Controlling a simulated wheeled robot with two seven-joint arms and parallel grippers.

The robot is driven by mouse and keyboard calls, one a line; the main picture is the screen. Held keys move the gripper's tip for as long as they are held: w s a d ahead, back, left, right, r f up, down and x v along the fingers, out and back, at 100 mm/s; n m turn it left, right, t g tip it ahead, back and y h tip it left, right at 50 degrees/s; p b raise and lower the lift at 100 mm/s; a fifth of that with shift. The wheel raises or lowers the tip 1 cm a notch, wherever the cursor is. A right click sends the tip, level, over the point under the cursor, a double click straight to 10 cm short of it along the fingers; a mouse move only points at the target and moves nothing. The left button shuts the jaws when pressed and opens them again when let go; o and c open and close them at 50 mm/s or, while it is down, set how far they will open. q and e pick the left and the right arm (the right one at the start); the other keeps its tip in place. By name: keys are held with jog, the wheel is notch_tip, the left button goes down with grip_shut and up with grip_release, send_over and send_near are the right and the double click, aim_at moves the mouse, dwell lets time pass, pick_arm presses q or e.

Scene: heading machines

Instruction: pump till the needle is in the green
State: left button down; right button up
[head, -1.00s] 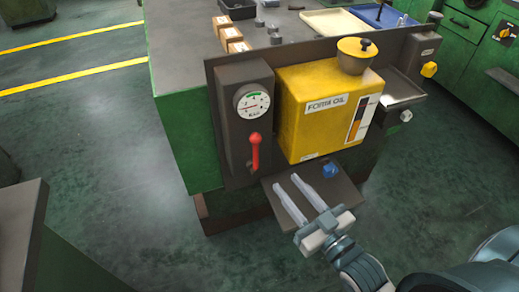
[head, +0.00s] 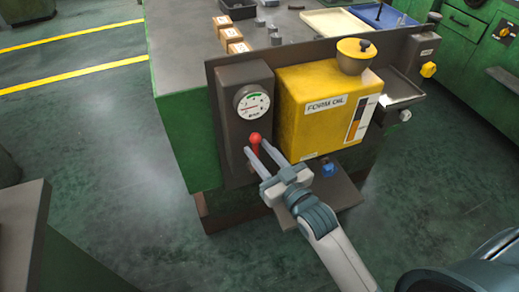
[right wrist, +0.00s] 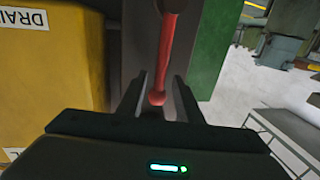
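The red pump lever (head: 256,143) stands on the dark panel below the round white gauge (head: 251,102). The gauge has a green arc near its top; the needle seems to point left, outside the green, but is very small. My right gripper (head: 257,149) is open, with its fingers on either side of the lever near its ball end. The right wrist view shows the lever's red ball (right wrist: 157,98) between the fingers (right wrist: 158,88), with gaps visible on both sides. My left gripper is not in view.
A yellow form oil tank (head: 318,117) is fixed right of the gauge panel. A small shelf with a blue knob (head: 328,170) juts out below it. A grey-topped cabinet edge (head: 22,215) is at lower left. The floor in between is clear.

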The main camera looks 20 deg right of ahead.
jog(key=shift+w+a, duration=0.1)
jog(key=shift+w, duration=0.15)
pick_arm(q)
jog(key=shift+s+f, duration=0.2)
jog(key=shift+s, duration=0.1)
pick_arm(e)
grip_shut()
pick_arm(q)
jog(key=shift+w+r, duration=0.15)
